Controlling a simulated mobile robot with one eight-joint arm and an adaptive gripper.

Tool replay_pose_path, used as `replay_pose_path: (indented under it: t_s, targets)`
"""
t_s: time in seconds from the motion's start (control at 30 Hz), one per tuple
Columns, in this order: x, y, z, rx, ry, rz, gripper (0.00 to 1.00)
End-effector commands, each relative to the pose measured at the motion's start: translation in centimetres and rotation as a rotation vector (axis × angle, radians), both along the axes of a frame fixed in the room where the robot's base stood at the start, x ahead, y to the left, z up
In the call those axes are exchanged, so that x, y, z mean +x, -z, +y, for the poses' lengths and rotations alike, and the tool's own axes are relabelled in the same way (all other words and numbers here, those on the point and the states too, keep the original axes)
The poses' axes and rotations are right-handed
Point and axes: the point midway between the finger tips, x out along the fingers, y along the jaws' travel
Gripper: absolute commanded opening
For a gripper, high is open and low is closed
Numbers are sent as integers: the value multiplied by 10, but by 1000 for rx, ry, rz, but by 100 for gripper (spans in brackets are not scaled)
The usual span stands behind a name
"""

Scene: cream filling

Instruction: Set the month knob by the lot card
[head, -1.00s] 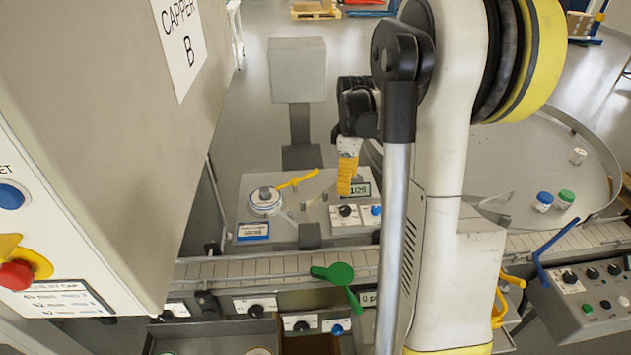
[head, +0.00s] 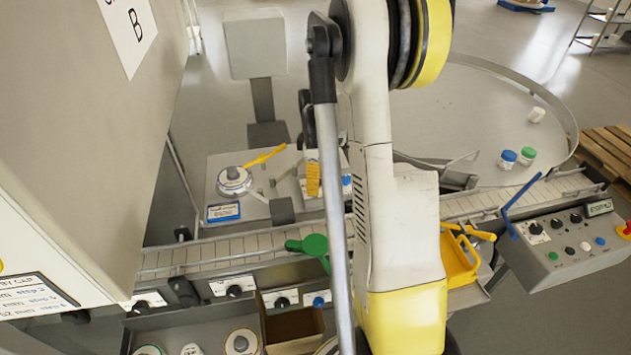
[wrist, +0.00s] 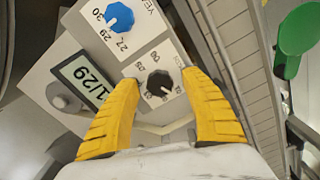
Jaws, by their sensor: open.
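The black knob (wrist: 159,84) is on a white plate with small numbers around it, of which 05 and 06 show; I take it for the month knob. My gripper (wrist: 160,78) is open, its yellow fingertips on either side of the knob; contact cannot be told. In the head view my gripper (head: 313,180) hides the black knob.
A blue knob (wrist: 119,17) with 27, 29 and 30 around it sits beside the black knob. A green handle (head: 310,245) stands at the conveyor (head: 210,252). A yellow lever (head: 265,157) and round dial (head: 234,181) are left of my gripper.

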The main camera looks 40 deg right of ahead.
Motion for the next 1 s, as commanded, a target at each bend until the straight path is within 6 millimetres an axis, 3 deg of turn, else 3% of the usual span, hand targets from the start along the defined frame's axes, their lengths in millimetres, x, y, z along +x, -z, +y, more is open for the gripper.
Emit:
replay_pose_path:
  t_s: [0.07, 0.23, 0.27, 0.67, 1.0]
  targets:
    - [0, 0, 0, 0, 0, 0, 54]
    - [0, 0, 0, 0, 0, 0, 3]
    - [0, 0, 0, 0, 0, 0, 0]
    - [0, 0, 0, 0, 59, 0, 0]
    - [0, 1, 0, 0, 306, 0, 0]
